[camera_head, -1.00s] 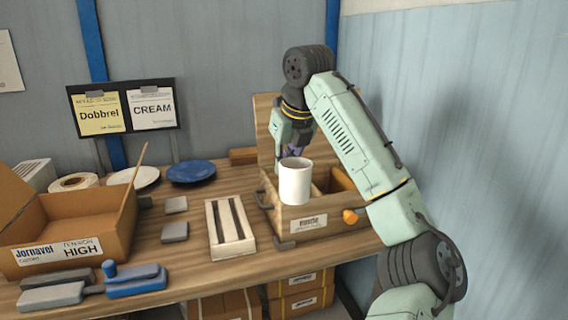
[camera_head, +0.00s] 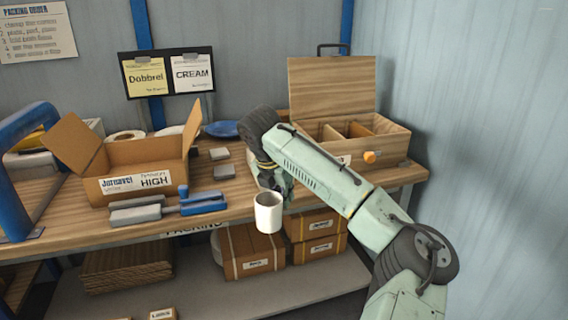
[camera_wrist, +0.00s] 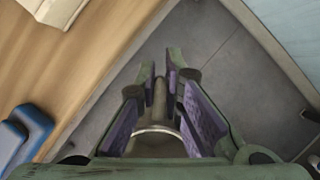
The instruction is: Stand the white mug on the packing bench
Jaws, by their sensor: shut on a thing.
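The white mug (camera_head: 268,213) is upright in the head view, in front of the packing bench's front edge. In the wrist view the floor shows beyond the fingertips and the bench top (camera_wrist: 95,62) lies to the left.
An open cardboard carton (camera_head: 130,182) and a blue-and-grey tape tool (camera_head: 203,203) stand on the bench's left part. A wooden compartment box (camera_head: 390,143) with its lid up is at the right. Cardboard boxes (camera_head: 250,255) sit on the shelf below. A blue wall is at the right.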

